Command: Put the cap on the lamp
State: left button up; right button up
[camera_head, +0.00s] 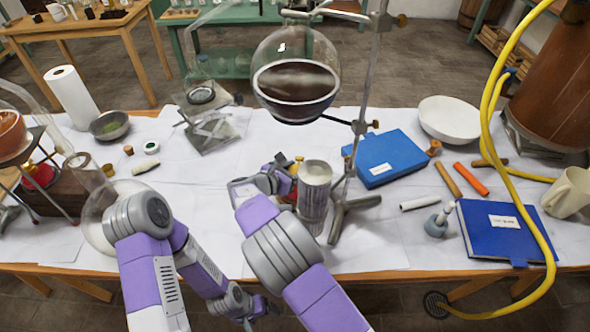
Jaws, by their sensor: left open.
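A small lamp (294,169) with red and brass-yellow parts stands on the table behind my right wrist and is largely hidden by it. I cannot pick out its cap for certain. My left gripper (262,308) is open, low at the table's front edge, well below and in front of the lamp. My right arm (280,245) reaches over the table toward the lamp, its wrist close in front of it.
A cylindrical jar (315,190) stands close right of the lamp. Above hangs a round flask (297,85) of dark liquid on a metal stand (355,205). Blue books (390,160), a white bowl (449,120) and a yellow hose (487,110) are at right. The table's left middle is fairly clear.

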jog(key=shift+f, duration=0.4)
dwell(0.6)
jog(key=o, duration=1.1)
